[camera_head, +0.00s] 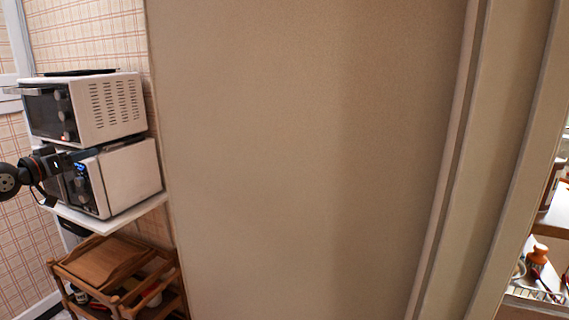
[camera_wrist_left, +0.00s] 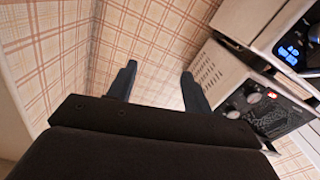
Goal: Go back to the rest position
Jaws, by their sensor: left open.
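My left gripper (camera_head: 62,162) comes in from the left edge in the head view, in front of the left side of the lower microwave (camera_head: 128,178). In the left wrist view, the two dark fingers of my left gripper (camera_wrist_left: 158,72) are spread apart with nothing between them. Plaid wall shows behind them. The lower microwave, with a lit blue display (camera_wrist_left: 290,52), is at the upper right of that view. My right gripper is not in view.
A white toaster oven (camera_head: 112,105) stands above the microwave, which rests on a white shelf (camera_head: 112,222). A wooden cart (camera_head: 150,270) stands below. A wide beige panel (camera_head: 300,150) fills the middle. Shelves with kitchen items, including an orange-topped one (camera_head: 540,254), show at far right.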

